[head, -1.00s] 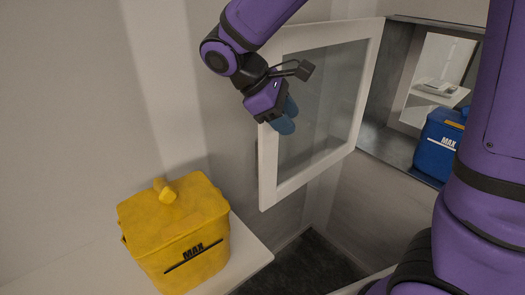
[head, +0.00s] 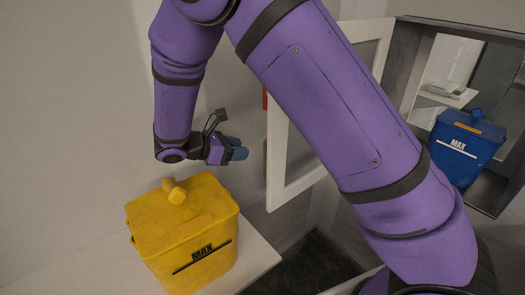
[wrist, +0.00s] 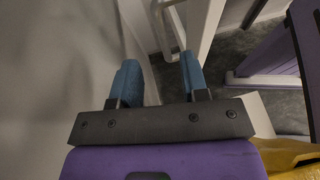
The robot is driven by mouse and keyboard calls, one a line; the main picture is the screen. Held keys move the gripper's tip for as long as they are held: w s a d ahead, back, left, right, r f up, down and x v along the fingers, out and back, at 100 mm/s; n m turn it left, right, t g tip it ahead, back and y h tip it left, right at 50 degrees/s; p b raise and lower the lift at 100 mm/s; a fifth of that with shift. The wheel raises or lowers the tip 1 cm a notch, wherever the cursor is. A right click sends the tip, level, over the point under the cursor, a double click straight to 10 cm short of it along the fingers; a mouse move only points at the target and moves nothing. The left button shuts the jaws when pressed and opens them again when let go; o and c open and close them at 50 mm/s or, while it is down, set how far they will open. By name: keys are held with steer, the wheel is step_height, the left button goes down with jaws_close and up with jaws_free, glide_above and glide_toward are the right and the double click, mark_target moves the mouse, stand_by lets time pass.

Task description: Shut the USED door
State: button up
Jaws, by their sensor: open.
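A white-framed glass door (head: 279,150) stands swung open, to the left of a dark-framed opening (head: 402,62). No USED label is readable on it. My arm hides much of its glass and top. My gripper (head: 240,150) is open and empty, just left of the door's free edge and apart from it in the head view. In the wrist view, the open blue fingers of my gripper (wrist: 160,80) have nothing between them. A white frame (wrist: 203,28) shows beyond the fingertips; I cannot tell for certain that it is the door.
A yellow lidded bin (head: 190,238) marked MAX stands on a white surface (head: 254,262), below my gripper. A blue MAX bin (head: 464,150) stands in the opening at right. A small red item (head: 265,98) shows beside the door's edge. Plain wall lies at left.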

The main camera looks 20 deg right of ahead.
steer(key=x, duration=0.9)
steer(key=shift+d+f, duration=0.15)
steer(key=shift+d, duration=0.25)
jaws_close()
